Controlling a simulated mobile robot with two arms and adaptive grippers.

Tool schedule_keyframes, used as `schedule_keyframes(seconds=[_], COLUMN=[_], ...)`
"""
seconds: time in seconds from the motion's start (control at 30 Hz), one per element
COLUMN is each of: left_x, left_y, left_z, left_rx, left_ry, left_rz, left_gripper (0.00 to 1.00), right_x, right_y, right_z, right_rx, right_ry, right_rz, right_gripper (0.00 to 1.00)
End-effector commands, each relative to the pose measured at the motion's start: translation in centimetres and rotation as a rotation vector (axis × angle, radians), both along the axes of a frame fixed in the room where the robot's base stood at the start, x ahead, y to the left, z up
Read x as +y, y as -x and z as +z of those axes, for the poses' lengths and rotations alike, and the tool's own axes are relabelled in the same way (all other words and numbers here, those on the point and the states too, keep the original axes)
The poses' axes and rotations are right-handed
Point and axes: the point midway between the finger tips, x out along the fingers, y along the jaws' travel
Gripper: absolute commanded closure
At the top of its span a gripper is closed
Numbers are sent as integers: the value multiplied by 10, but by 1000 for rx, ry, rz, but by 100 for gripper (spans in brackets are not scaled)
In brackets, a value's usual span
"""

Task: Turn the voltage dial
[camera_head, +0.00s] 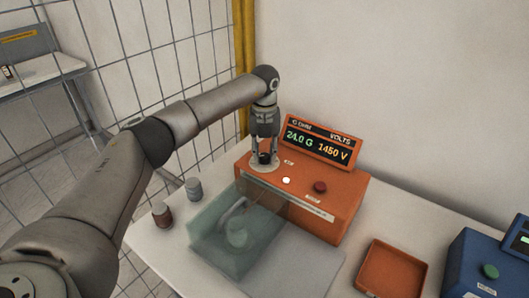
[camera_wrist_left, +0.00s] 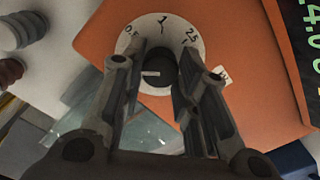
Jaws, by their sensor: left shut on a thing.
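The voltage dial is a dark round knob on a white scale disc, on top of the orange box (camera_head: 338,198) at its back left corner. My left gripper (camera_head: 264,158) points down over the dial and is shut on the knob. In the head view the gripper hides most of the knob. The display (camera_head: 319,144) on the box reads "24.0 G" and "1450 V". My right gripper is in neither view.
A red button (camera_head: 320,187) and a lit white button (camera_head: 286,180) are on the box. A clear greenish cover (camera_head: 215,240) stands in front. Two small cylinders (camera_head: 194,189) (camera_head: 162,214) stand left, an orange tray (camera_head: 393,269) and blue device (camera_head: 475,262) right. A wire fence (camera_head: 140,70) is behind.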

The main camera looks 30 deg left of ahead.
Motion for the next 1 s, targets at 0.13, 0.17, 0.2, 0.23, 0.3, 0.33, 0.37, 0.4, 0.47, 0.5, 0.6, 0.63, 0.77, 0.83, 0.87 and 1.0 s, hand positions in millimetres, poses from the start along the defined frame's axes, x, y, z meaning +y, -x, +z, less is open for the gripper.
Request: schedule_keyframes(seconds=[0.13, 0.17, 0.2, 0.23, 0.3, 0.33, 0.37, 0.4, 0.47, 0.5, 0.6, 0.63, 0.77, 0.83, 0.87, 1.0], left_x=[0, 0, 0, 0, 0, 0, 0, 0, 0, 0, 0, 0, 0, 0, 0, 0], left_y=[-1, -1, -1, -1, -1, -1, -1, -1, -1, -1, 0, 0, 0, 0, 0, -1], left_z=[1, 1, 1, 1, 1, 1, 1, 1, 1, 1, 1, 1, 0, 0, 0, 9], left_rx=[-3, -3, -3, -3, -3, -3, -3, -3, -4, -2, -2, -1, -1, -1, -1, -4], left_ry=[-1, -1, -1, -1, -1, -1, -1, -1, 0, 0, 0, 0, 0, 0, 0, 0], left_rz=[7, 7, 7, 7, 7, 7, 6, 6, 6, 6, 6, 6, 5, 5, 5, 5], left_gripper=[95, 95, 95, 95, 95, 95, 95, 95, 64, 59, 49, 49, 49, 49, 49, 49], right_x=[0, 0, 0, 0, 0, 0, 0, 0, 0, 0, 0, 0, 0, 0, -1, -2], right_y=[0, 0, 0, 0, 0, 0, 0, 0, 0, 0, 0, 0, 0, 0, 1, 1], right_z=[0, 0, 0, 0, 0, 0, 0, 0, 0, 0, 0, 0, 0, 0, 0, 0], right_rx=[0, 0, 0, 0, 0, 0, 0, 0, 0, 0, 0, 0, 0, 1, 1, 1], right_ry=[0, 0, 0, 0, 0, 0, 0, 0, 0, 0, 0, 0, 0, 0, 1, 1], right_rz=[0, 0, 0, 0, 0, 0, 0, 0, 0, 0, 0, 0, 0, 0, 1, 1], right_gripper=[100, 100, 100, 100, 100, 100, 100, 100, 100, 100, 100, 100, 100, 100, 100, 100])
